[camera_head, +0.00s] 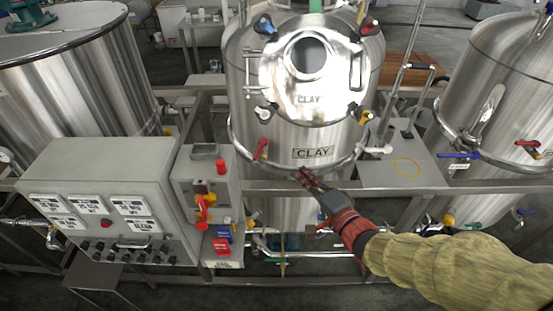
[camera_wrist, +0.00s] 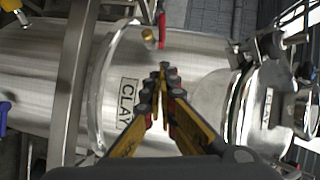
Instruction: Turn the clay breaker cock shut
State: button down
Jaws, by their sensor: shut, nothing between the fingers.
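The clay tank (camera_head: 318,140) is a steel vessel in the middle of the head view, with a CLAY label (camera_head: 313,153) on its front. A red-handled cock (camera_head: 262,149) is left of the label; its lever slants near upright in the head view. The wrist view shows a red lever (camera_wrist: 161,30) beside a small brass part (camera_wrist: 148,37), just beyond the fingertips. Which handle is the breaker cock is not marked. My gripper (camera_head: 306,174) is shut and empty in front of the tank, below and right of that red lever. Its fingertips (camera_wrist: 163,70) appear apart from the lever.
A steel ring (camera_head: 240,150) runs around the tank. Red (camera_head: 369,27) and blue (camera_head: 265,26) handles sit by the lid. A control box (camera_head: 100,190) with a red-button panel stands left. Another tank (camera_head: 490,110) with red and blue handles stands right.

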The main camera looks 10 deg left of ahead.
jog(key=b, duration=0.1)
send_near(263, 148)
jog(key=w+d, duration=0.1)
jog(key=w, duration=0.2)
jog(key=a, duration=0.2)
jog(key=a+f+b, duration=0.1)
jog(key=shift+w+a, duration=0.25)
jog(key=shift+a, duration=0.15)
jog(key=shift+a, duration=0.15)
jog(key=shift+a+m+t+h+b, duration=0.1)
jog(key=shift+m+t+h+b, duration=0.3)
jog(key=shift+m+h+b, duration=0.1)
